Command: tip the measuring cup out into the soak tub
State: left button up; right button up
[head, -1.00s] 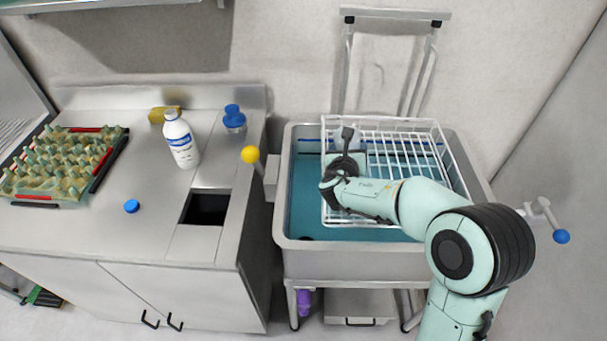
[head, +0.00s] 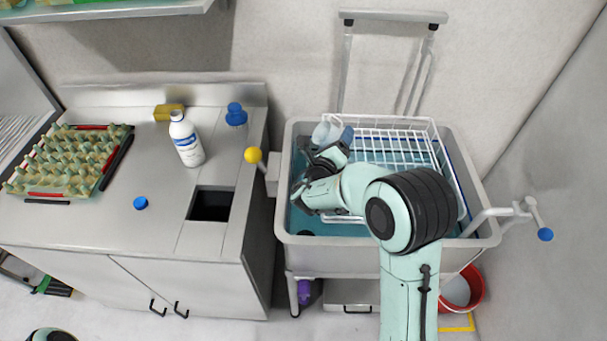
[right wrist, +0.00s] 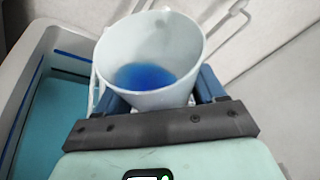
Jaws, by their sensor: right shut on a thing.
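The measuring cup (head: 324,134) is pale and translucent. In the right wrist view the cup (right wrist: 150,45) shows its open mouth, with blue liquid lying inside at the bottom. My right gripper (right wrist: 160,92) is shut on the cup, a blue finger on each side. In the head view the right gripper (head: 334,150) is over the back left part of the soak tub (head: 335,257), a grey tub holding teal liquid. I cannot tell how far the cup is tilted. My left gripper is out of view.
A white wire rack (head: 395,123) sits in the tub, under and right of my arm. A red bucket (head: 472,285) stands on the floor at right.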

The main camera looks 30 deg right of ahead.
aim_at(337, 131)
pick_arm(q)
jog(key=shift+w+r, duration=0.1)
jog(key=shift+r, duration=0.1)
pick_arm(e)
jog(key=shift+r+n, duration=0.35)
jog(key=shift+n, duration=0.05)
jog(key=shift+r, duration=0.1)
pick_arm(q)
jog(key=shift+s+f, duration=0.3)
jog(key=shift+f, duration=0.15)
pick_arm(e)
jog(key=shift+f+n+t+h, duration=0.3)
jog(key=shift+n+t+h, duration=0.2)
jog(key=shift+n, duration=0.5)
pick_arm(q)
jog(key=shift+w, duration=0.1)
pick_arm(e)
jog(key=shift+r+n, duration=0.3)
jog(key=shift+n, duration=0.1)
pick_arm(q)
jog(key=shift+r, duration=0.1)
pick_arm(e)
jog(key=shift+d+r+n+h, duration=0.2)
jog(key=shift+d+n+h, duration=0.1)
jog(key=shift+n, duration=0.1)
jog(key=shift+w+a+r+n+t, duration=0.1)
jog(key=shift+a+r+n+t, duration=0.35)
jog(key=shift+n+t, duration=0.35)
